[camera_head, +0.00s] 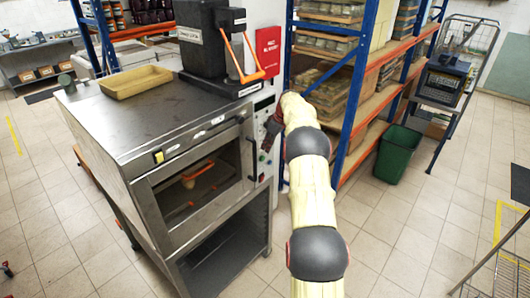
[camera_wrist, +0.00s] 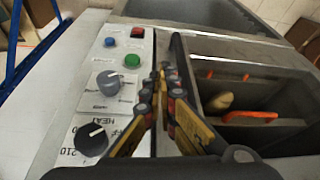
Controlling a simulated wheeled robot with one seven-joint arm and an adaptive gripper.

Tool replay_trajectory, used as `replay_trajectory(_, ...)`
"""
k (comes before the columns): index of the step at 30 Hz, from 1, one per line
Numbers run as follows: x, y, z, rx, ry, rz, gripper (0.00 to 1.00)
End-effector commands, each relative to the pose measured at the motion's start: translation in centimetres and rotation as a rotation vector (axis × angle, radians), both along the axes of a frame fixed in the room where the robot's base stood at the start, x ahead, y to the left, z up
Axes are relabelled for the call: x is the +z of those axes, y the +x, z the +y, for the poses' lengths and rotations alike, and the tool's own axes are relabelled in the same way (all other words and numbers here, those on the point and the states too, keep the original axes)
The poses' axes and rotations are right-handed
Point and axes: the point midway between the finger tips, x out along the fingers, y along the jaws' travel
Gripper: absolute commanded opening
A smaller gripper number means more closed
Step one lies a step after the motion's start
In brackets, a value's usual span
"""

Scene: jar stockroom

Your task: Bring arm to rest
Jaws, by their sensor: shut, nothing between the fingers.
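My arm reaches out toward the steel oven (camera_head: 130,135), and my gripper (camera_head: 271,128) is beside the oven's control panel at its right end. In the wrist view my gripper (camera_wrist: 162,78) has its fingers together with nothing between them. It lies in front of the border between the control panel (camera_wrist: 70,105) and the oven window (camera_wrist: 245,75). The panel carries two dark knobs and green, red and blue buttons. Through the window a tan object (camera_wrist: 219,102) and orange bars show. I cannot tell whether the fingers touch the panel.
A tan tray (camera_head: 136,82) and a black machine with an orange handle (camera_head: 205,45) stand on the oven. A blue and orange shelf rack (camera_head: 352,95) stands close right of my arm. Beyond it are a green bin (camera_head: 398,155) and a wire cart (camera_head: 448,90). Floor at right is mostly clear.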

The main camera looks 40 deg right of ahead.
Motion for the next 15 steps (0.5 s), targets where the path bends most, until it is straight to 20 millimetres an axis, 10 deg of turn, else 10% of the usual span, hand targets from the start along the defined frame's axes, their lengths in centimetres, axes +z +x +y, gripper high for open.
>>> replay_trajectory(15,4.9,-2.2,-0.4,-0.003,0.0,0.002,0.0)
